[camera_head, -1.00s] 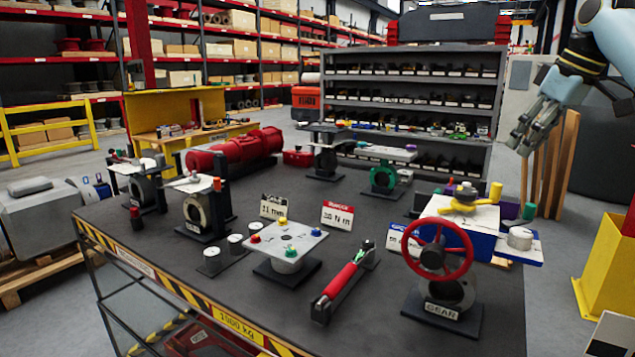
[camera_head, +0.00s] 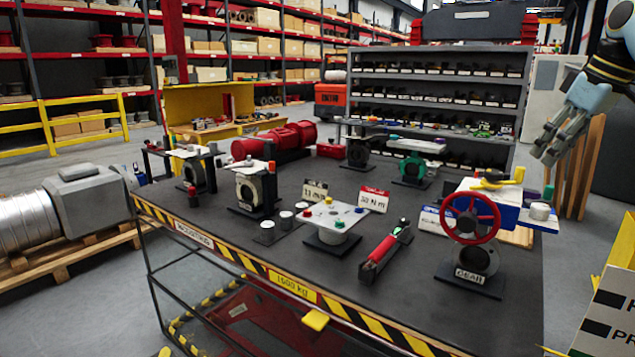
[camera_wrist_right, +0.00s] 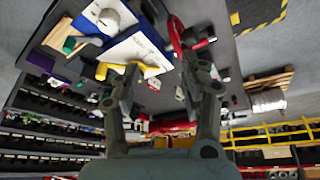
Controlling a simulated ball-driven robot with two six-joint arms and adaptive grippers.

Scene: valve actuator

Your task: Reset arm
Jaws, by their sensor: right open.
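My right gripper (camera_head: 561,132) is raised at the upper right of the head view, above and beyond the table's right edge. Its fingers are apart and hold nothing. My left gripper is out of view.
Grey shelving with small parts (camera_head: 430,85) stands behind the table. A red cylinder (camera_head: 275,142) lies at the table's far left. A pallet with a grey machine (camera_head: 88,200) is left of the table. A white sign (camera_head: 612,315) stands at lower right.

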